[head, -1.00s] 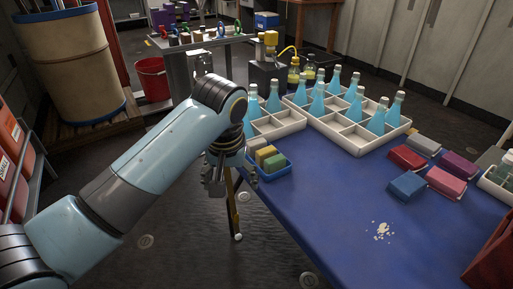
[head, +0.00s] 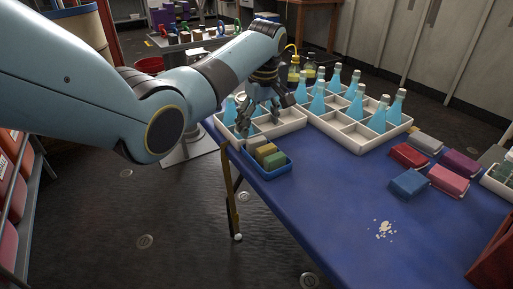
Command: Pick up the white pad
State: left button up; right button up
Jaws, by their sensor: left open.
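A small blue tray (head: 284,172) at the near left corner of the blue table holds a yellow pad (head: 265,152), a green pad (head: 276,161) and, at its far end, a whitish pad (head: 254,144). The whitish pad lies behind the yellow one. My left gripper (head: 258,120) is open and empty, pointing down above the left white crate, beyond the small tray and apart from the pads. My right gripper is not in view.
White crates (head: 361,149) with blue bottles (head: 318,104) stand beyond the tray. Grey (head: 425,143), red (head: 409,156), purple, pink and blue blocks lie at the right. Crumbs (head: 385,230) lie at the front. The middle of the table (head: 330,205) is clear.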

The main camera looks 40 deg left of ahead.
aim_at(256, 139)
pick_arm(q)
jog(key=f, duration=0.3)
jog(key=f+b, duration=0.1)
jog(key=f, duration=0.1)
jog(key=shift+s+a, duration=0.1)
jog(key=shift+a, duration=0.2)
jog(key=c, duration=0.9)
